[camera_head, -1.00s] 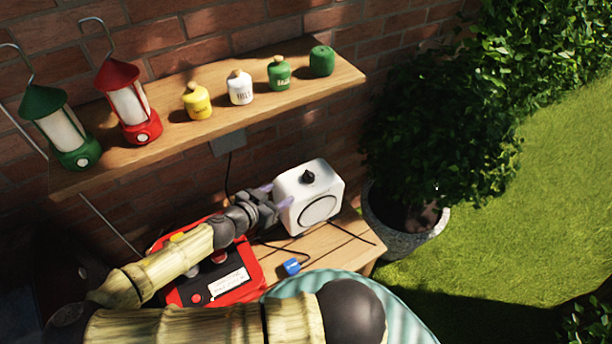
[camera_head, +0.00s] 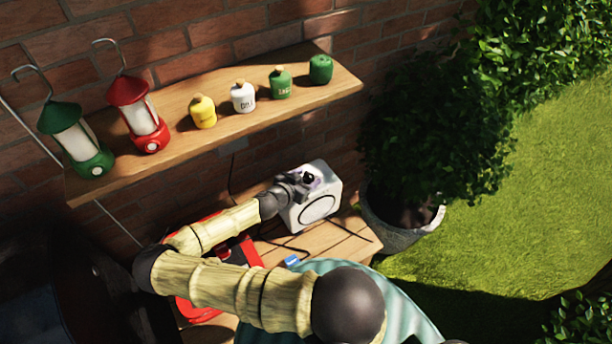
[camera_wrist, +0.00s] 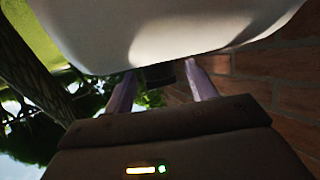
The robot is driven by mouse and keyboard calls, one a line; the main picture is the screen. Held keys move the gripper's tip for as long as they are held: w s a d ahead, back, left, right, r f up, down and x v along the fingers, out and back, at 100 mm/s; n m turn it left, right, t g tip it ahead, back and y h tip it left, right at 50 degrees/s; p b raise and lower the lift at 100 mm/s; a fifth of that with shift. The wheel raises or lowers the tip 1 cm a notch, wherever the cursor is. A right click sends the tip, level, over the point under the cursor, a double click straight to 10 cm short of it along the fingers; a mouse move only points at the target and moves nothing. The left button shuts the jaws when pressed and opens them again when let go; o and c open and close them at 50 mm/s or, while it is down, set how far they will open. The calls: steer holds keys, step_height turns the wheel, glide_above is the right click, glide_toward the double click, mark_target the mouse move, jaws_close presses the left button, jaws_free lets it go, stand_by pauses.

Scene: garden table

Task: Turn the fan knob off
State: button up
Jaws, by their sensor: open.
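The fan (camera_head: 325,208) is a white rounded box with a round front grille, standing on the wooden table. Its small black knob (camera_head: 309,178) is on top. My gripper (camera_head: 304,182) is at the fan's top, with its fingers by the knob. In the wrist view, the fan's white body (camera_wrist: 170,30) fills the top. The two pale purple fingers of my gripper (camera_wrist: 160,82) stand apart, and a dark piece that looks like the knob (camera_wrist: 158,72) shows between them. I cannot tell whether the fingers touch it.
A wooden shelf (camera_head: 180,143) above holds a green lantern (camera_head: 80,140), a red lantern (camera_head: 138,115) and several small canisters. My arm partly covers a red case (camera_head: 200,312). A blue plug (camera_head: 292,260) lies before the fan. A potted bush (camera_head: 400,232) stands right.

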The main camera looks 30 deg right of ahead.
steer(key=c, duration=1)
